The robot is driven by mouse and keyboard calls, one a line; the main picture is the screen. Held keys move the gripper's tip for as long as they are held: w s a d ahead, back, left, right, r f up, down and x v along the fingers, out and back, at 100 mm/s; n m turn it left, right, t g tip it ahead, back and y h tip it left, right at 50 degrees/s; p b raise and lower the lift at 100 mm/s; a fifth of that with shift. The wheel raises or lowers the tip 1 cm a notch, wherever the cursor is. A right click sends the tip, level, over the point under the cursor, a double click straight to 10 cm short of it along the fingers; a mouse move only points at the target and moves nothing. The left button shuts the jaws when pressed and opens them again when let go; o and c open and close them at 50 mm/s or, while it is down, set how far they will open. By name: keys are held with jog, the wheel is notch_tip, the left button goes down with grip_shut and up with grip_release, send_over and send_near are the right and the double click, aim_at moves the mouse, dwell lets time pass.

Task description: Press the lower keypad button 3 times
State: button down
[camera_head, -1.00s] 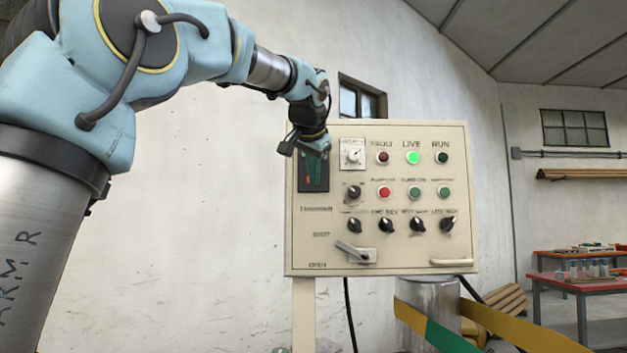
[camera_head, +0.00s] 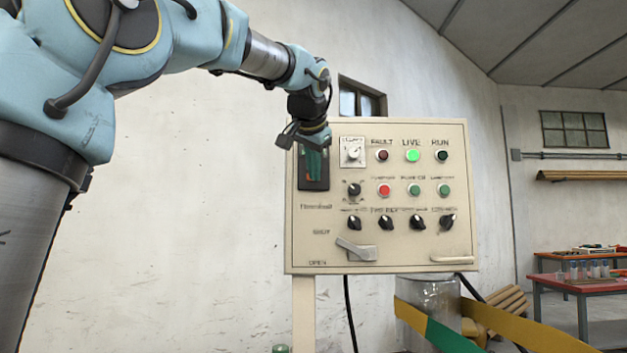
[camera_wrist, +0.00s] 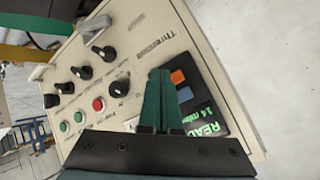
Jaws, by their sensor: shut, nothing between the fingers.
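The keypad unit (camera_head: 313,183) is a dark upright panel at the upper left of the beige control box. In the wrist view it appears turned, with a lit readout (camera_wrist: 207,122), an orange button (camera_wrist: 178,77) and a blue button (camera_wrist: 185,94). The orange button is nearer the printed label below the unit, so it looks like the lower one. My gripper (camera_head: 312,143) is in front of the unit's upper part, hiding some of it. In the wrist view its green fingers (camera_wrist: 160,72) are together and empty, beside the buttons. Contact cannot be told.
The control box (camera_head: 400,238) also carries a red button (camera_head: 384,191), green buttons, several black knobs and a grey lever handle (camera_head: 356,249). Lamps sit along its top. A red table (camera_head: 580,285) stands far right. The wall left of the box is clear.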

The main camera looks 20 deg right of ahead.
jog(key=shift+s+a+b, duration=0.25)
jog(key=shift+s+a, duration=0.05)
jog(key=shift+s, duration=0.3)
jog(key=shift+s+a+b, duration=0.2)
jog(key=shift+s+a, duration=0.05)
jog(key=shift+s, duration=0.4)
jog(key=shift+s+a+b, duration=0.25)
jog(key=shift+s+a, duration=0.05)
jog(key=shift+s, duration=0.3)
dwell(1.1)
